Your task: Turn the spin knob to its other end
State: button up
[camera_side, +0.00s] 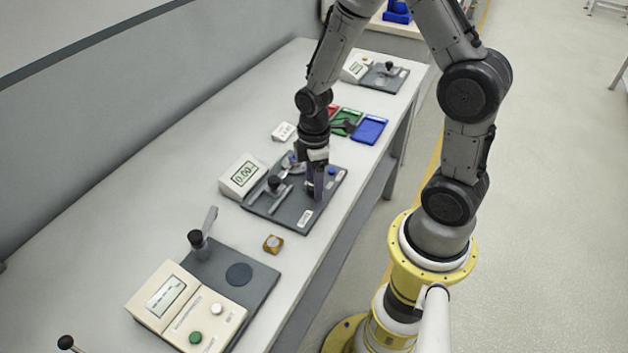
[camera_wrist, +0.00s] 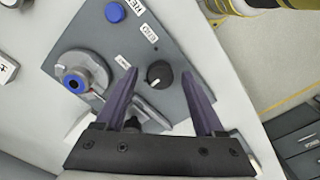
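The spin knob is the small round black knob (camera_wrist: 159,74) with a white pointer line, on the dark grey panel (camera_wrist: 205,72) in the wrist view. My gripper (camera_wrist: 160,84) is open, with one purple finger to the left of the knob and one to the right. The fingertips look apart from the knob, with gaps on both sides; how high they are above the panel is hard to tell. In the side view my gripper (camera_side: 316,190) points down over the right part of the panel, and the knob is hidden behind it.
Red, green and blue trays (camera_side: 370,129) lie behind.

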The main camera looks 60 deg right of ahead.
grip_shut()
jog(key=shift+m, duration=0.4)
jog(key=m, duration=0.4)
jog(key=shift+m, duration=0.3)
jog(key=m, duration=1.2)
jog(key=shift+m, duration=0.4)
jog(key=m, duration=0.5)
jog(key=shift+r+m, duration=0.1)
jog(key=shift+m, duration=0.3)
